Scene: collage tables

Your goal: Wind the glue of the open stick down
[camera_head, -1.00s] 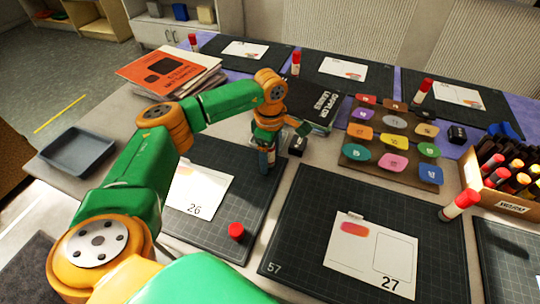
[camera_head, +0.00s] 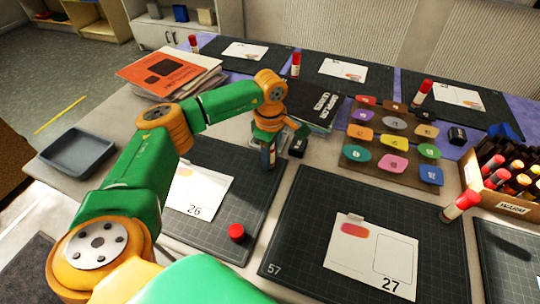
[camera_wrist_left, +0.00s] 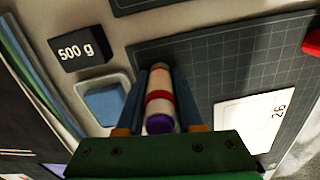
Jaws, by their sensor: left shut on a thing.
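My left gripper (camera_head: 268,150) points down over the back right of the mat with card 26 and is shut on the open glue stick (camera_wrist_left: 158,98). In the left wrist view the stick stands between the two fingers, with a white body, a red band and a purple end facing the camera. In the head view the fingers mostly hide it. Its red cap (camera_head: 236,232) lies apart on the same mat (camera_head: 225,245), near the front. My right gripper is not in view.
A black 500 g block (camera_wrist_left: 77,50) and a small tray with a blue pad (camera_wrist_left: 104,102) are close to the gripper. A colour palette board (camera_head: 385,178) lies to the right. Card 26 (camera_head: 200,190) lies left of the stick. A grey tray (camera_head: 78,152) is at the left.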

